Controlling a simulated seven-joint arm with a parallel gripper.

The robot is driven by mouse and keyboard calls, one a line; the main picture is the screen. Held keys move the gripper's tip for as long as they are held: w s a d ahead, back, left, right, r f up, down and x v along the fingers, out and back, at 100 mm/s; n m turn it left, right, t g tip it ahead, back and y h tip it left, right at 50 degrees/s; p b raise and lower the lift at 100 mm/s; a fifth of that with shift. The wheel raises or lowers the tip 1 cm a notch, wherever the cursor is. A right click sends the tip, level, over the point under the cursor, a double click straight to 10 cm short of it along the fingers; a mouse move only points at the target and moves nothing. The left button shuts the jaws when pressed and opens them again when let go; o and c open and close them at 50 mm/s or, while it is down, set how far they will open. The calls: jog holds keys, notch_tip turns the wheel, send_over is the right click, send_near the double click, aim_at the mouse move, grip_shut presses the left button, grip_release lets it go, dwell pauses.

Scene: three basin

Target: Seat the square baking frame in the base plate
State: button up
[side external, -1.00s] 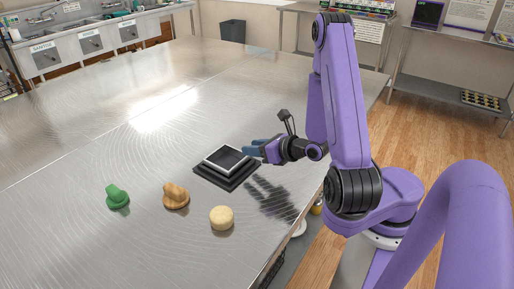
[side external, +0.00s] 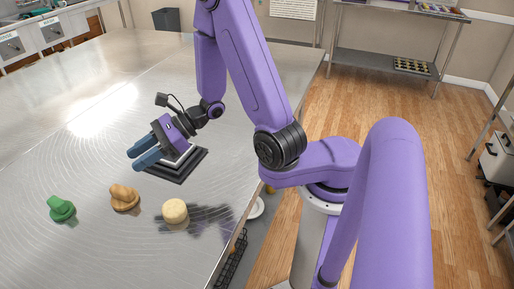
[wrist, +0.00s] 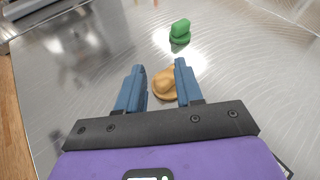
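The square baking frame (side external: 184,158) shows as a pale-edged square on the dark, stepped base plate (side external: 200,161). My gripper hides much of both, and I cannot tell whether the frame is fully down in the plate. My gripper (side external: 137,158) is open and empty, in front of and above the plate in the side view, its blue fingers pointing down-left. In the wrist view, my gripper (wrist: 160,66) has a clear gap between its fingers. The frame cannot be made out there.
A green knobbed piece (side external: 62,209), a tan knobbed piece (side external: 124,198) and a round cream piece (side external: 175,211) stand on the steel table (side external: 90,165). The tan piece (wrist: 165,84) shows beyond the finger gap in the wrist view. The table's left part is clear.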

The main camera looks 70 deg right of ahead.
jog(key=s+a+r+n+g, duration=0.1)
jog(key=s+a+n+g, duration=0.2)
jog(key=s+n+g, duration=0.4)
jog(key=s+a+r+n+g, duration=0.1)
jog(key=s+a+n+g, duration=0.2)
jog(key=s+n+g, duration=0.35)
jog(key=s+d+r+n+t+h, duration=0.1)
jog(key=s+d+n+h, duration=0.4)
jog(key=n, duration=0.6)
jog(key=s+d+r+n+t+h, duration=0.1)
jog(key=s+d+n+t+h, duration=0.3)
jog(key=s+d+n, duration=0.3)
jog(key=d+n+h, duration=0.1)
jog(key=n, duration=0.4)
